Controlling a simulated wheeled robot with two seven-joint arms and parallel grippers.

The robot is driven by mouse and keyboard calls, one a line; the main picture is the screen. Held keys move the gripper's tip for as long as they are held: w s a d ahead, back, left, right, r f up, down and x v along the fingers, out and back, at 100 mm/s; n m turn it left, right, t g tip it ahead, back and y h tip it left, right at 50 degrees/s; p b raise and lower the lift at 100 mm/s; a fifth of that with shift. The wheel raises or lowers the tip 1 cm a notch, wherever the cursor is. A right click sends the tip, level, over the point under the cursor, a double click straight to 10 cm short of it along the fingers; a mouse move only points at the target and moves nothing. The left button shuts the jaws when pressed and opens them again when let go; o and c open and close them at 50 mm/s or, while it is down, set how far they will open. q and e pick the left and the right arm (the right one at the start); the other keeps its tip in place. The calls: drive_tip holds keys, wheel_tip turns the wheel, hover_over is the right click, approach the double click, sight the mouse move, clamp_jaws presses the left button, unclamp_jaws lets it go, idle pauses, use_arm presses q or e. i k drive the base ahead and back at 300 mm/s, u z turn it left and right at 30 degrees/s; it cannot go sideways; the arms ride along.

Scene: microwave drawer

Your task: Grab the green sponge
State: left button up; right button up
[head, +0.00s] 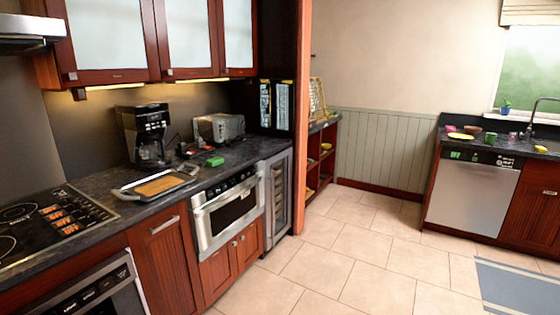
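A small green block that looks like the green sponge (215,161) lies on the dark left counter (100,186). It sits in front of the toaster and above the built-in microwave drawer (230,212). It is small in the head view, so its texture is not clear. Neither of my grippers shows in the head view.
A tray (158,185) lies left of the green block. A coffee maker (147,133) and toaster (220,128) stand behind. A cooktop (48,220) is at far left. A dishwasher (472,193) and sink counter stand right. The tiled floor (360,255) between is clear.

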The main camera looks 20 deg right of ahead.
sight(217, 160)
drive_tip(key=z, duration=0.6)
drive_tip(key=k, duration=0.5)
drive_tip(key=z, duration=1.05)
drive_tip(key=i, duration=4.3)
drive_tip(key=u, duration=0.6)
drive_tip(key=i, duration=1.25)
drive_tip(key=u, duration=1.75)
drive_tip(key=i, duration=1.05)
drive_tip(key=u, duration=1.25)
drive_tip(key=i, duration=0.25)
drive_tip(key=z, duration=0.1)
